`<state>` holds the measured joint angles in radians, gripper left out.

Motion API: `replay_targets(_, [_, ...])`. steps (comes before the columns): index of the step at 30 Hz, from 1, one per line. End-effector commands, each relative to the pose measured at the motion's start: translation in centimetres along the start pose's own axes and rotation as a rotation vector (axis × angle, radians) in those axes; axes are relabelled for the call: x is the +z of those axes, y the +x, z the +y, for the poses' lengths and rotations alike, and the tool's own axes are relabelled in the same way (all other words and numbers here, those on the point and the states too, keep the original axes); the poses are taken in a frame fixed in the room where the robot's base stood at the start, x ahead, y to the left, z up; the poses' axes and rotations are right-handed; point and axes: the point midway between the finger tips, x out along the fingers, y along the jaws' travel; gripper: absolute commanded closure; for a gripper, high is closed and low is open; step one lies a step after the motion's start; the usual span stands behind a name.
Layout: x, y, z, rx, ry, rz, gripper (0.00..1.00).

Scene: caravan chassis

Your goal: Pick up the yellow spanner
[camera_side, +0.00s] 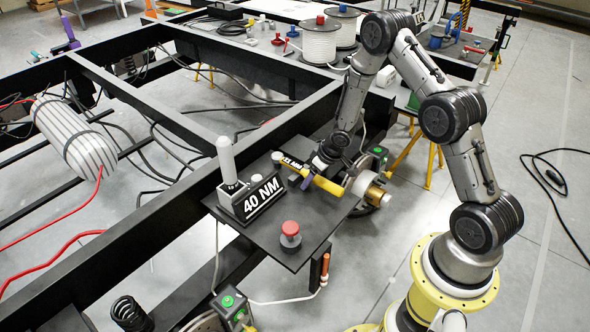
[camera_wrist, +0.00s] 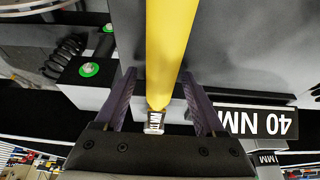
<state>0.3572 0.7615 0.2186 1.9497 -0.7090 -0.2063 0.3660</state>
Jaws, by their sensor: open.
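The yellow spanner (camera_side: 328,185) shows in the side view above the dark work plate, beside the end of my arm. In the wrist view its yellow shaft (camera_wrist: 171,45) runs from the top edge down between my fingers. A metal end piece with lettering (camera_wrist: 155,121) sits at its lower end, close to the gripper body. My gripper (camera_side: 311,178) is open, with its two purple fingers on either side of the shaft in the wrist view (camera_wrist: 158,75). Gaps show between shaft and fingers. The side view partly hides the fingers behind the spanner.
A "40 NM" sign (camera_side: 263,199) and an upright grey-white handle (camera_side: 227,160) stand on the plate (camera_side: 335,222), left of the gripper. A red-topped button (camera_side: 290,236) is near its front edge. A brass-coloured hub (camera_side: 374,196) is at the right. Black chassis beams (camera_side: 150,105) lie behind.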

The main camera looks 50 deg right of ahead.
Motion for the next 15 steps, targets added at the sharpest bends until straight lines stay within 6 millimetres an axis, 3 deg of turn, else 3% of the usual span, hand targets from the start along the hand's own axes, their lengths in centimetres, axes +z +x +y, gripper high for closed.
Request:
replay_targets(7, [-0.04,0.12,0.0,0.0,0.0,0.001,0.3])
replay_targets(15, [-0.04,0.09,0.0,0.0,0.0,0.001,0.79])
